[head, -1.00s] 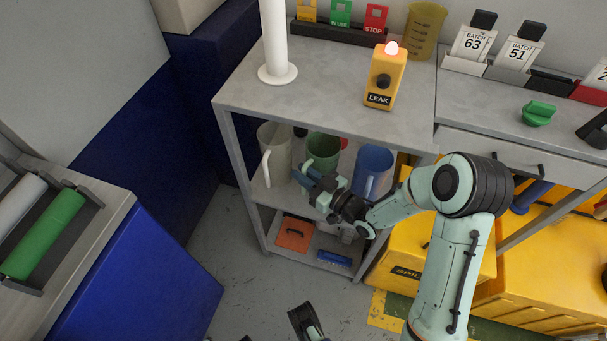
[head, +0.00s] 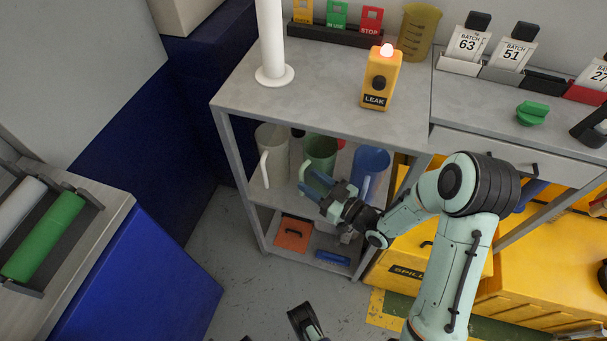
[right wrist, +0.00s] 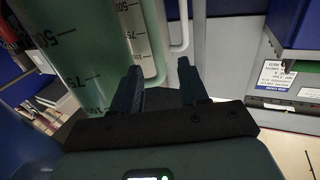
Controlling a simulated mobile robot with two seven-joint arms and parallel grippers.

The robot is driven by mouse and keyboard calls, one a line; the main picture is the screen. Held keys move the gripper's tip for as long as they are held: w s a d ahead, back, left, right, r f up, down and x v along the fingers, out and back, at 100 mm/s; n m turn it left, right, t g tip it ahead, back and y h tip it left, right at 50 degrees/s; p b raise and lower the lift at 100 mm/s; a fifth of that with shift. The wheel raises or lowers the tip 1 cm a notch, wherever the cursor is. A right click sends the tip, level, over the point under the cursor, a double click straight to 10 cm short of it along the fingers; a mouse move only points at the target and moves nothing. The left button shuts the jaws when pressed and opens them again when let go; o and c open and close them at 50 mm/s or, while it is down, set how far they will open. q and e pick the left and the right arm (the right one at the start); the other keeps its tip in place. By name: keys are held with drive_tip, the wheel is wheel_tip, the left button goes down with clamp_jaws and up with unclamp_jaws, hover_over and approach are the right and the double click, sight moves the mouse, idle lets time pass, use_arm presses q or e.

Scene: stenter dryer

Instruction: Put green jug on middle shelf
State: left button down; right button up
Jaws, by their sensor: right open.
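The green jug (head: 321,150) stands upright on the middle shelf (head: 285,196) of the grey rack, between a whitish jug (head: 273,160) and a blue jug (head: 372,165). My right gripper (head: 316,187) is open and empty in front of the green jug, and its fingers overlap the jug's lower part in the head view. In the right wrist view, the fingers (right wrist: 160,72) are apart with nothing between them. The green jug's marked wall (right wrist: 85,50) rises close on the left there.
An orange box (head: 293,233) and a blue item (head: 333,258) sit on the bottom shelf. The rack top holds a white post (head: 271,40), a LEAK beacon (head: 381,80) and an amber beaker (head: 418,32). Yellow bins stand right; floor is clear at left.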

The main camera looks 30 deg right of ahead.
use_arm(q)
drive_tip(key=shift+s+d+r+p, duration=0.35)
drive_tip(key=shift+s+r, duration=0.1)
drive_tip(key=shift+s, duration=0.25)
use_arm(e)
drive_tip(key=v, duration=0.8)
